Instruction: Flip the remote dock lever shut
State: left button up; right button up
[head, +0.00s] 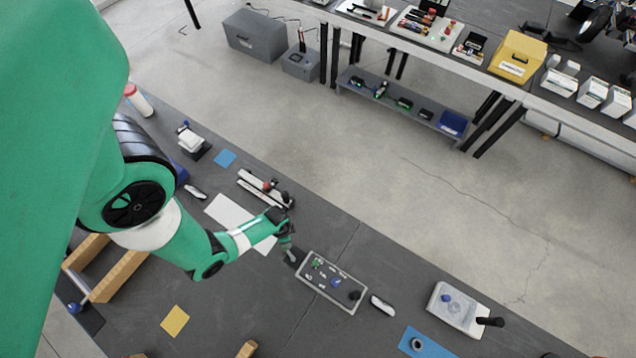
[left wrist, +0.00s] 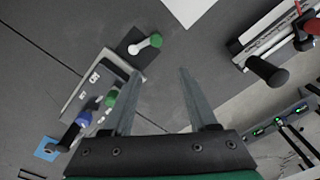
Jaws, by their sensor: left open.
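A grey control panel (head: 331,282) with green, blue and black knobs lies on the dark table. The left wrist view shows the same panel (left wrist: 82,92) at its left, partly behind a finger. A small black plate at the panel's end carries a short white lever with a green tip (left wrist: 147,44); the lever lies tilted across the plate. No readable label shows which part is the remote dock. My left gripper (head: 290,250) is above the panel's left end. In its wrist view the two fingers (left wrist: 160,72) are apart with nothing between them, and the green-tipped lever shows beyond them.
A white rail fixture with a black handle (left wrist: 266,71) stands to the right in the wrist view; it also shows behind the gripper (head: 264,188). A white handheld object (head: 382,305) and a white box with a black handle (head: 459,309) lie right of the panel.

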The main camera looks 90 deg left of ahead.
pick_arm(q)
jog(key=shift+n, duration=0.4)
jog(key=f+b, duration=0.2)
jog(key=f, duration=0.2)
jog(key=s+f+b, duration=0.1)
jog(key=f+b, duration=0.1)
jog(key=f, duration=0.2)
jog(key=s+f+b, duration=0.1)
jog(key=f+b, duration=0.2)
jog(key=shift+d+f, duration=0.35)
jog(key=shift+f, duration=0.05)
jog(key=shift+c, duration=0.2)
grip_shut()
